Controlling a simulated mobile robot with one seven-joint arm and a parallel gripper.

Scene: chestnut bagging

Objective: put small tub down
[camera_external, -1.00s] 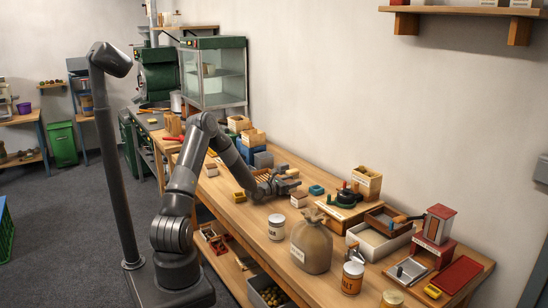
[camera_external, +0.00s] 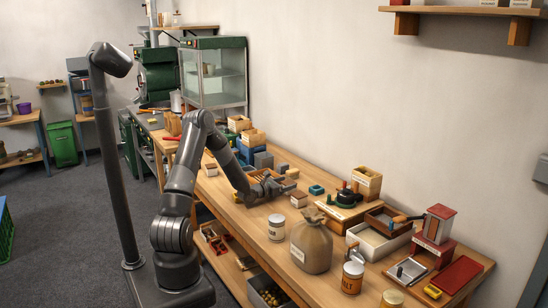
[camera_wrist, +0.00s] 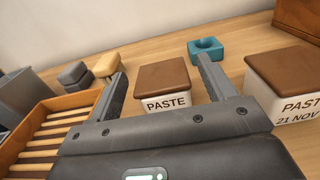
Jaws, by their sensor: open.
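In the wrist view a small white tub (camera_wrist: 165,84) with a brown lid and a PASTE label stands upright on the wooden bench. My gripper (camera_wrist: 161,66) is open, with one finger on each side of the picture of this tub. I see bench between the tub and the left finger; the right finger lies close to its right side, and I cannot tell if they touch. In the external view my gripper (camera_external: 280,186) is low over the bench, and the small tub is not clearly visible behind it.
A larger PASTE tub (camera_wrist: 290,88) stands close on the right. A can (camera_external: 276,228) and a sack (camera_external: 312,246) stand nearer the bench front.

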